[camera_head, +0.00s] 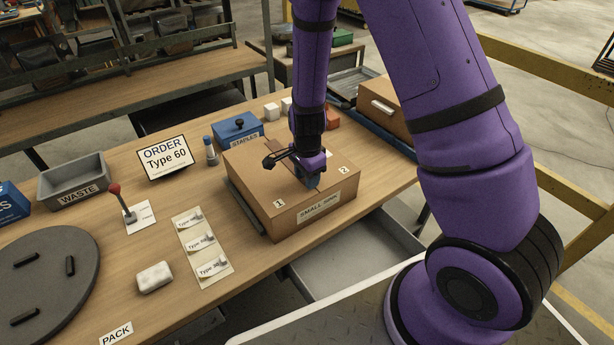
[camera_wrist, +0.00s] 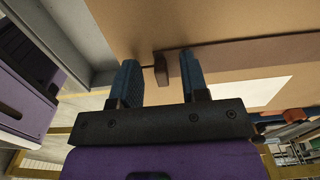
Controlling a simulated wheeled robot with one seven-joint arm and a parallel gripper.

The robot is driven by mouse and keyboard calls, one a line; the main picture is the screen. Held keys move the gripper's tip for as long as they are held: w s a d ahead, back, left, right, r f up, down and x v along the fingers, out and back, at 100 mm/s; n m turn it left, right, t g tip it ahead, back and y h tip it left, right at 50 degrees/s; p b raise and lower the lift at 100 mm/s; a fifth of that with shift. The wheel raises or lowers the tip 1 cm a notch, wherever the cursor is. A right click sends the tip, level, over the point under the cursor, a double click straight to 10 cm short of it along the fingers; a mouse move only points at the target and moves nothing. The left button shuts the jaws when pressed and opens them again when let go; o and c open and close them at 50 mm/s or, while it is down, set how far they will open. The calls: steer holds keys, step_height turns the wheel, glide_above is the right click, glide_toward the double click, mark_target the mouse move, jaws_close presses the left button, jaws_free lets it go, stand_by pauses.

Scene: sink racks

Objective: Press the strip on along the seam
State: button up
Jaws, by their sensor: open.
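A closed cardboard carton (camera_head: 262,192) stands on the bench, with a white label on its front side and small tags 1 and 2 on top. A darker brown strip (camera_head: 273,146) shows on its top, running back from under my gripper; the rest is hidden by the arm. My gripper (camera_head: 312,184) is at the carton's front top edge, fingers pointing down. In the wrist view my gripper (camera_wrist: 159,60) is open, its blue fingers on either side of a short brown tab (camera_wrist: 161,72) at the carton edge. I cannot tell whether the fingers touch the carton.
Another carton (camera_head: 384,105) stands behind right.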

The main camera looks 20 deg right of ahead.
steer(key=s+d+r+n+t+y, duration=0.1)
steer(key=s+r+n, duration=0.3)
steer(key=r, duration=1)
steer(key=s+d+r+n+t, duration=0.1)
steer(key=s+r+n, duration=0.2)
steer(key=r, duration=1.1)
steer(key=s+d+r+n+t, duration=0.1)
steer(key=s+r+n, duration=0.3)
steer(key=s, duration=0.4)
steer(key=s+d+r+n+t+h, duration=0.1)
steer(key=s+d+r+n+t, duration=0.1)
steer(key=s+r+n, duration=0.2)
steer(key=s+r, duration=0.2)
steer(key=s, duration=0.2)
steer(key=shift+d+r+n, duration=0.25)
steer(key=shift+d+n, duration=0.1)
steer(key=shift+n, duration=0.05)
steer(key=shift+s, duration=0.1)
